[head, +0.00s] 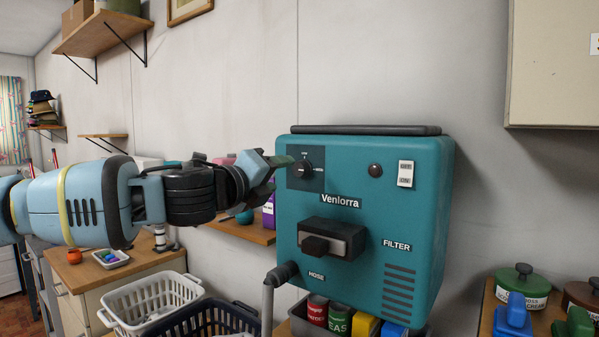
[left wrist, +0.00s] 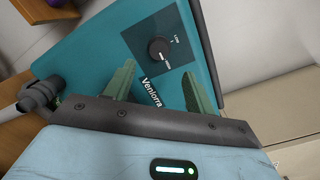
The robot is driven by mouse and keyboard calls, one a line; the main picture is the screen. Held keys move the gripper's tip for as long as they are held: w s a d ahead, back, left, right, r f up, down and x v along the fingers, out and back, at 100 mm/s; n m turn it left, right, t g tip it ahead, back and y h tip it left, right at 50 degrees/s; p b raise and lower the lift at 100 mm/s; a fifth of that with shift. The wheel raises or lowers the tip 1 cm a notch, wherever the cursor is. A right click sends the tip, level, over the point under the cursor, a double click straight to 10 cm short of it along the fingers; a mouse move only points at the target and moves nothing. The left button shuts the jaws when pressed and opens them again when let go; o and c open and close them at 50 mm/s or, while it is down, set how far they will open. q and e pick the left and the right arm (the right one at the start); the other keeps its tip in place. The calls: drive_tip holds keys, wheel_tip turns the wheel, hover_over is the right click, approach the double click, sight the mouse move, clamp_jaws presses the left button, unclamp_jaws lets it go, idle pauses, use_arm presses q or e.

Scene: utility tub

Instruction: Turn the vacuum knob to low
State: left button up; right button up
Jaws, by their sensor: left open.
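The vacuum (head: 345,260) is a teal wall unit labelled Venlorra, and its teal front also fills much of the left wrist view (left wrist: 95,75). Its round black knob (head: 304,169) sits on a dark square panel at the upper left of the front. In the left wrist view the knob (left wrist: 158,50) shows a white mark pointing toward a small label at the lower right, too small to read surely. The LOW label is to its upper right. My left gripper (head: 276,172) is open, just left of the knob. Its two green fingers (left wrist: 160,82) are apart, with nothing between them.
A white rocker switch (head: 405,174) and a dark round button (head: 375,170) are right of the knob. A black protruding handle (head: 332,239) and a grey hose (head: 268,300) are below. Baskets (head: 150,300) stand lower left. A beige cabinet (head: 553,65) hangs upper right.

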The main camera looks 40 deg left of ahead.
sight(299, 170)
use_arm(q)
drive_tip(key=w, duration=0.2)
drive_tip(key=w+b, duration=0.1)
drive_tip(key=w+a, duration=0.1)
drive_tip(key=w, duration=0.1)
drive_tip(key=shift+w+f, duration=0.25)
drive_tip(key=shift+w, duration=0.1)
drive_tip(key=shift+w+a+r+b, duration=0.15)
drive_tip(key=shift+w+b, duration=0.2)
drive_tip(key=shift+w, duration=0.65)
use_arm(e)
drive_tip(key=shift+s+a+f, duration=0.1)
drive_tip(key=shift+s+f, duration=0.2)
drive_tip(key=shift+f, duration=0.25)
drive_tip(key=shift+s+a+f, duration=0.1)
drive_tip(key=shift+s+f, duration=0.15)
drive_tip(key=shift+f, duration=0.3)
use_arm(q)
drive_tip(key=c, duration=1)
use_arm(e)
drive_tip(key=shift+s+d+f+g, duration=0.1)
drive_tip(key=shift+s+f+g, duration=0.1)
drive_tip(key=shift+s+g, duration=0.1)
